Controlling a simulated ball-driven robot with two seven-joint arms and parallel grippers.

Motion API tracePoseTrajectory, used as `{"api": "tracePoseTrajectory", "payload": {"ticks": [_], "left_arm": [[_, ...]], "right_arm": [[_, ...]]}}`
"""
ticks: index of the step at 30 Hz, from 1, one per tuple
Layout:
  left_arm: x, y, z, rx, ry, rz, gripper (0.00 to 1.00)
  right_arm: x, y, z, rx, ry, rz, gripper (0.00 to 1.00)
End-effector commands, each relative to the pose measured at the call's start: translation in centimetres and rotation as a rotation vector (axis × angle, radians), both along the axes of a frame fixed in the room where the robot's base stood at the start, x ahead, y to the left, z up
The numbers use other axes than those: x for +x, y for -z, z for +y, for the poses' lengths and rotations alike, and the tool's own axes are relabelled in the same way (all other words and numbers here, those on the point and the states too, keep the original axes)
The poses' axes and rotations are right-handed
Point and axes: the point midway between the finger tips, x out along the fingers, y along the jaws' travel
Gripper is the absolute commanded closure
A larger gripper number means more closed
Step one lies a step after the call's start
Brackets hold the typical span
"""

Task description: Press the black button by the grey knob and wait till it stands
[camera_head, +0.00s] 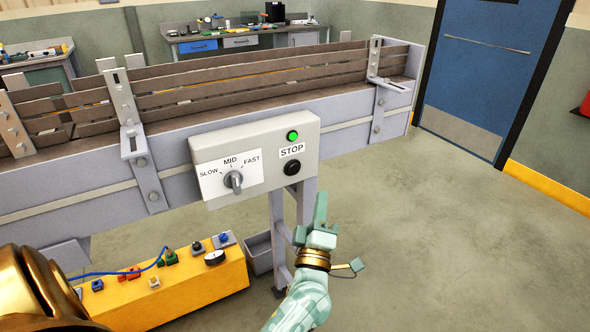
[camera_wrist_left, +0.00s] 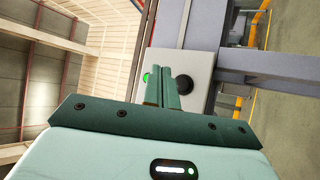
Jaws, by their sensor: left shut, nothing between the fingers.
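A grey control box (camera_head: 215,150) is fixed to the side of the roller conveyor. The black button (camera_head: 292,168) sits on its right part, under the STOP label (camera_head: 291,151). A green lamp (camera_head: 293,136) glows above it. The grey knob (camera_head: 234,180) is to the left, below the MID mark. My left gripper (camera_head: 321,202) is shut and empty, to the lower right of the button and apart from it in the picture. In the left wrist view, the shut fingers (camera_wrist_left: 162,92) are beside the black button (camera_wrist_left: 184,85). My right gripper is out of view.
The conveyor (camera_head: 260,88) with brown slatted guards spans the back left. A yellow box (camera_head: 190,291) with small controls and a blue cable stands below. Workbenches (camera_head: 240,42) are behind. Floor at the right is clear, up to a blue door (camera_head: 478,60).

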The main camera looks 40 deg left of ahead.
Motion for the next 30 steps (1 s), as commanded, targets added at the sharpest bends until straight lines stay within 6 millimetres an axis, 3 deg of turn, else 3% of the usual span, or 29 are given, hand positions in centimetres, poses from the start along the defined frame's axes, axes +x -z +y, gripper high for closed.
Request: {"api": "tracePoseTrajectory", "payload": {"ticks": [5,21,30], "left_arm": [[0.3,0.1,0.7,0.003,0.0,0.001,1.0],[2.9,0.0,7.0,0.004,0.0,0.002,1.0],[3.4,0.0,8.1,0.001,0.001,0.001,1.0]], "right_arm": [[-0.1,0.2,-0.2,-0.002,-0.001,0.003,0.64],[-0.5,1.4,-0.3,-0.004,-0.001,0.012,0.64],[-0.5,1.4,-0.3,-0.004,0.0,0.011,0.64]]}}
